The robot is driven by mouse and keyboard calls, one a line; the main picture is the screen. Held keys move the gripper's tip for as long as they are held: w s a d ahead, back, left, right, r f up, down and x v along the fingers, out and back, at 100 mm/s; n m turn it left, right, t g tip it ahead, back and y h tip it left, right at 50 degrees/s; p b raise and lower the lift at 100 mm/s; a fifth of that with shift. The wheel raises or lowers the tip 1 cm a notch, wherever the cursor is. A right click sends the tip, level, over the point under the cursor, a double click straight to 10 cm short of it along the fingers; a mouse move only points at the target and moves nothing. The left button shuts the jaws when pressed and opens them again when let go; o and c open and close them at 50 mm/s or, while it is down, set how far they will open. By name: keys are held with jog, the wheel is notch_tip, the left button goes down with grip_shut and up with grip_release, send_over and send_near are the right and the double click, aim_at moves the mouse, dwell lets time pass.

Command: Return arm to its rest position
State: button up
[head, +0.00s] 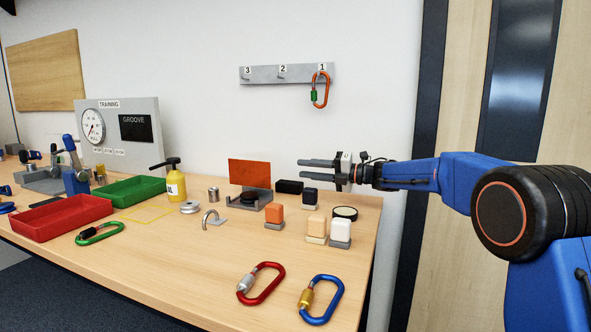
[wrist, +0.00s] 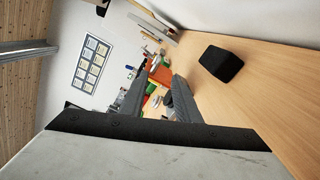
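My gripper (head: 304,163) is held out to the left above the back right of the workbench (head: 150,285), pointing left. It is open and empty. Its two dark fingers also show in the wrist view (wrist: 160,82), with a clear gap between them. My arm reaches in from the right edge of the head view. An orange carabiner (head: 320,90) with a green sleeve hangs from the hook marked 1 on the wall rail (head: 262,75), above my gripper and apart from it.
A black block (head: 289,187) stands below my gripper; a dark block also shows in the wrist view (wrist: 221,63). Small capped blocks (head: 316,227), a red carabiner (head: 262,283) and a blue carabiner (head: 321,300) are on the bench. Red (head: 60,232) and green trays (head: 132,203) stand left.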

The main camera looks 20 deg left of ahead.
jog(key=shift+d, duration=0.55)
